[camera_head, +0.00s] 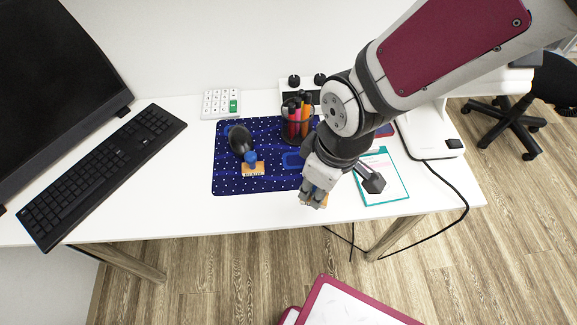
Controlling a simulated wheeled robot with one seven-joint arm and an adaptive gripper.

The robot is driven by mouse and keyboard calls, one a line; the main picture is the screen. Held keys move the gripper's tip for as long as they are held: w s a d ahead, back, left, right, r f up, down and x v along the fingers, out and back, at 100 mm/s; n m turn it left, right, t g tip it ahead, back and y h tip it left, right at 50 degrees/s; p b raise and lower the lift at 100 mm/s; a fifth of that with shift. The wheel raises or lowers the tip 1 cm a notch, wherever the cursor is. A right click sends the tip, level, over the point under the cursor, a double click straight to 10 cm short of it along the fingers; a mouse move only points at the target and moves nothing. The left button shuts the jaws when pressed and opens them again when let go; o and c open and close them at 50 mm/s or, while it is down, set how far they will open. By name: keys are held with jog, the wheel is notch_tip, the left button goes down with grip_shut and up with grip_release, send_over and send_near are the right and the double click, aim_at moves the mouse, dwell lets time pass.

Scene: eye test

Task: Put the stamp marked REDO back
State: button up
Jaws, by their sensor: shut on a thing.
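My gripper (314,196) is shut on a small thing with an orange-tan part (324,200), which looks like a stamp. The fingers cover most of it, and no marking shows. It is over the front right part of the dark blue mat, near the desk's front edge. Another stamp (252,167), with a blue knob and an orange-tan base, stands on the mat (225,182) to the left. Its lettering is too small to read. At the back, a white holder (307,84) carries two black knobs, possibly stamps; the pen cup and my arm partly hide it.
A mesh cup of pens (297,122) stands behind my gripper.

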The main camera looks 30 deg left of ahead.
jog(key=s+a+f+n+b, duration=0.1)
jog(key=s+a+n, duration=0.1)
jog(key=s+n, duration=0.35)
jog(key=shift+m, duration=0.95)
jog(key=w+a, duration=0.2)
jog(key=w, duration=0.1)
jog(key=w+a+f+b, duration=0.1)
jog(key=w+a, duration=0.2)
jog(key=w, duration=0.1)
jog(key=w+a, duration=0.3)
jog(key=w, duration=0.1)
jog(key=shift+w+a+f, duration=0.15)
jog(key=shift+a+f, duration=0.05)
jog(key=shift+f, duration=0.1)
jog(key=shift+f+b, duration=0.4)
jog(key=shift+f, duration=1.3)
jog(key=shift+f, duration=0.1)
jog(key=o, duration=0.9)
notch_tip(320, 180, up, 12)
jog(key=d+p, duration=0.1)
jog(key=shift+w+d+p, duration=0.15)
jog(key=shift+d+p, duration=0.05)
jog(key=shift+p, duration=0.2)
